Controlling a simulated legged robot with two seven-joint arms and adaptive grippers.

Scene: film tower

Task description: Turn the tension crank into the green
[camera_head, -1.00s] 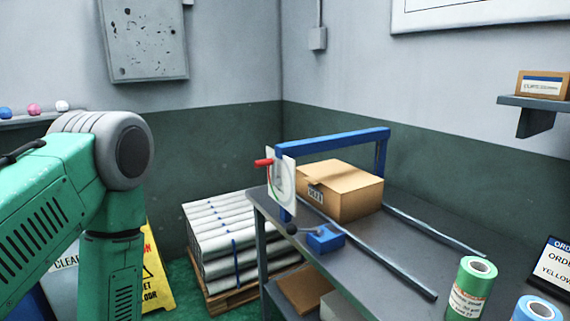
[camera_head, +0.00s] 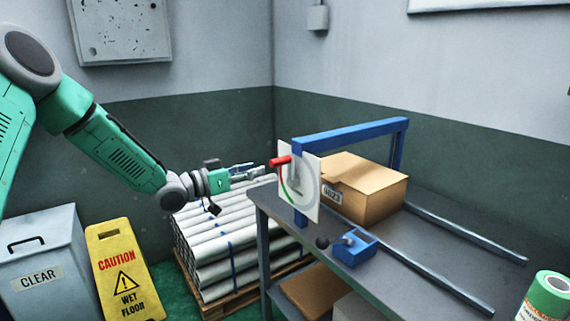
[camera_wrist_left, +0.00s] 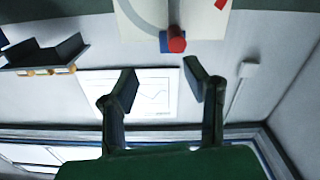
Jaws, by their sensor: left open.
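The tension crank has a red handle (camera_head: 280,161) sticking out from a white dial plate (camera_head: 309,205) on the front of the blue frame (camera_head: 350,134). A green arc and a red arc show on the plate. My left gripper (camera_head: 262,170) is open and empty, close to the left of the red handle. In the left wrist view the red handle (camera_wrist_left: 177,40) lies beyond the open fingertips (camera_wrist_left: 160,82), apart from them, with the white plate (camera_wrist_left: 145,18) behind it. My right gripper is not in view.
A cardboard box (camera_head: 372,190) sits on the grey table (camera_head: 420,262) under the blue frame. A blue block (camera_head: 354,247) with a dark knob is below the dial. Wrapped rolls on a pallet (camera_head: 215,245), a yellow caution sign (camera_head: 122,270) and a grey bin (camera_head: 40,255) stand left.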

